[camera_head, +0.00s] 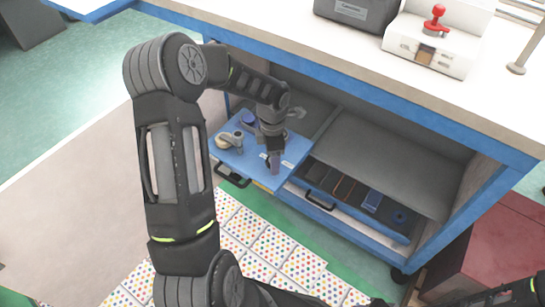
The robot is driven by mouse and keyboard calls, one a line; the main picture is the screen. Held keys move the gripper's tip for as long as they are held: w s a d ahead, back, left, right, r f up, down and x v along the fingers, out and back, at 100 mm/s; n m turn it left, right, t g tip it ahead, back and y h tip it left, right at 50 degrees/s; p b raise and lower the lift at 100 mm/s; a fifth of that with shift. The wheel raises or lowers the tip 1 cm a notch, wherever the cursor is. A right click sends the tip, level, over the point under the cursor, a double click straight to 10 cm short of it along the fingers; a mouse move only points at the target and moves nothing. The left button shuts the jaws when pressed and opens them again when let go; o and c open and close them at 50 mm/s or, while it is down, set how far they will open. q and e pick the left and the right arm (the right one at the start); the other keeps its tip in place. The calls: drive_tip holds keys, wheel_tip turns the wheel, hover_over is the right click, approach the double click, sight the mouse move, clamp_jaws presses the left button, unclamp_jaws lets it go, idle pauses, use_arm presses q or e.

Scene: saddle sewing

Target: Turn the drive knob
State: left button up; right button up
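I cannot tell for certain which part is the drive knob. A blue panel or open drawer (237,160) juts from the left bay of the workbench. It carries a beige round part with a grey arm (228,141) and a blue round part (249,118). My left gripper (274,166) points down over the right side of this panel, close to a small dark round part (268,161). Its fingers look close together, and whether they hold anything is unclear. A red knob (435,20) stands on a white device on the bench top. My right gripper is not clearly visible.
An open blue drawer (350,224) with dark tools sits right of the panel. The workbench top (300,28) is white, with a dark case (358,12) on it. A red box (495,250) stands at the lower right. Dotted mats (275,245) lie on the floor.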

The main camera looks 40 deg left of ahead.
use_arm(q)
drive_tip(key=shift+c, duration=0.3)
clamp_jaws()
drive_tip(key=shift+m, duration=0.3)
drive_tip(key=m, duration=0.9)
drive_tip(key=shift+r+m, duration=0.1)
drive_tip(key=shift+m, duration=0.3)
drive_tip(key=m+p, duration=0.1)
drive_tip(key=m, duration=0.5)
drive_tip(key=shift+p, duration=0.3)
drive_tip(key=m, duration=0.6)
drive_tip(key=shift+p, duration=0.4)
